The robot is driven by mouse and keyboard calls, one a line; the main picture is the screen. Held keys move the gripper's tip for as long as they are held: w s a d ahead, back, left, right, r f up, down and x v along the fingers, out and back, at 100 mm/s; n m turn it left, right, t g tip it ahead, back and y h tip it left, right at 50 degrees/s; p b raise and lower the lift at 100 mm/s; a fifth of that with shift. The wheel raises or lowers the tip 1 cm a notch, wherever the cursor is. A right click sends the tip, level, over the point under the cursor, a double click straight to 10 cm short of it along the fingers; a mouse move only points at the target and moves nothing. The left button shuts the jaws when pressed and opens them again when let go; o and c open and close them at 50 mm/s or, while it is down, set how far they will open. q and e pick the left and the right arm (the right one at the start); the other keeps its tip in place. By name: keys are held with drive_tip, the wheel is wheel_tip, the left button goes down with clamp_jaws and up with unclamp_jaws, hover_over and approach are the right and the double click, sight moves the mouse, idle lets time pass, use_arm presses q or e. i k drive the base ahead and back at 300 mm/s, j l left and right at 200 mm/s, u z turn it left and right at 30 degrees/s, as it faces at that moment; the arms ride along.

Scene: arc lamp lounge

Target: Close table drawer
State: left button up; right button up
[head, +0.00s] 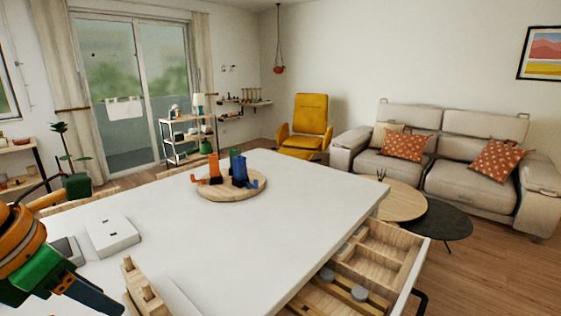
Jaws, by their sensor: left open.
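The white table (250,240) fills the foreground. Its drawer (409,280) is pulled out at the table's right side, with its white front standing clear of the table edge. The drawer is wooden inside, with dividers, and holds grey round pieces and wooden items. Its near end is cut off by the bottom of the picture. My left gripper (88,290) is at the lower left, over the table's left part, open and with nothing seen in it. It is far from the drawer, across the tabletop. My right gripper does not show.
A round wooden board (233,192) with orange, green and blue objects stands on the tabletop. A white box (111,236) and a wooden pegged holder (140,290) lie near my left gripper. Round low tables (440,222) and a beige sofa (455,160) stand beyond the drawer.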

sight(387, 259)
drive_tip(key=k+l, duration=0.85)
